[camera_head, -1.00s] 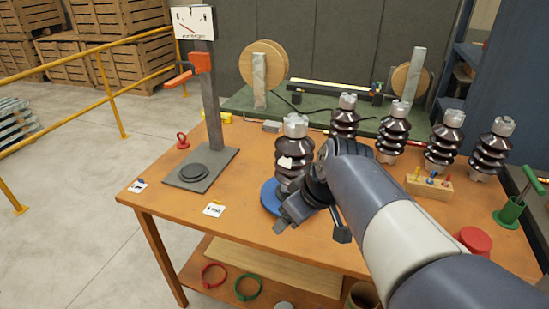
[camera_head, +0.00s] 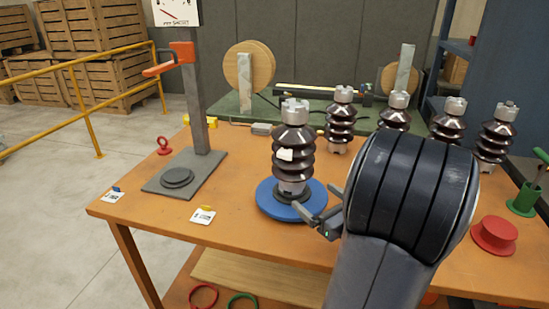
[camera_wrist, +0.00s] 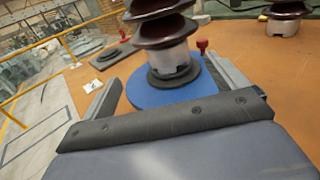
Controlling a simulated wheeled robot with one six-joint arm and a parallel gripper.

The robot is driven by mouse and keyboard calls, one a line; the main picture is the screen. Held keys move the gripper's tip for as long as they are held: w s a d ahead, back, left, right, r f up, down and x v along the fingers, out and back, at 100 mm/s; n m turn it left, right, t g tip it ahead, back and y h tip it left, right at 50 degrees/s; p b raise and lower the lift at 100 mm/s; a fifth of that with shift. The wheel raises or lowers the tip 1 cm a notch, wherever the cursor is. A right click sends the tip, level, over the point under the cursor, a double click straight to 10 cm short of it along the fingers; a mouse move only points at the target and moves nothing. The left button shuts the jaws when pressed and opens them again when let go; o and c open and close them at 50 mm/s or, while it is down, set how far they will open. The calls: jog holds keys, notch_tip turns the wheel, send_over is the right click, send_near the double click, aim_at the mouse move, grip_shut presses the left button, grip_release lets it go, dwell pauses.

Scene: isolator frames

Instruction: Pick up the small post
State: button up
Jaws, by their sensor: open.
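A dark brown ribbed post insulator (camera_head: 293,140) with grey metal ends and a white label stands upright on a blue round disc (camera_head: 266,203). In the wrist view its grey foot (camera_wrist: 174,62) rises from a dark ring on the disc (camera_wrist: 142,94). Several similar posts stand further back, one of them (camera_head: 341,115) just behind it. I cannot tell by name which is the small post. My gripper (camera_head: 314,199) is open, low at the right front of the disc. In the wrist view its fingers (camera_wrist: 163,70) lie either side of the near post's foot, without visible grip.
A grey stand (camera_head: 193,110) with an orange arm rises from a base plate at left. A red spool (camera_head: 494,235) and green-handled tool (camera_head: 524,198) are at right. Small cards (camera_head: 203,215) lie near the front edge. The orange tabletop (camera_head: 240,240) is clear in front of the disc.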

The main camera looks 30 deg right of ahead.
aim_at(296, 175)
jog(key=shift+d+f+m+h, duration=0.1)
jog(key=shift+d+m+h, duration=0.2)
jog(key=shift+d+m, duration=0.1)
jog(key=shift+w, duration=0.35)
jog(key=w, duration=1)
jog(key=shift+d, duration=0.2)
jog(key=shift+s, duration=0.1)
jog(key=shift+c, duration=0.4)
jog(key=c, duration=1.9)
jog(key=shift+r+p, duration=0.3)
jog(key=shift+r, duration=0.05)
grip_shut()
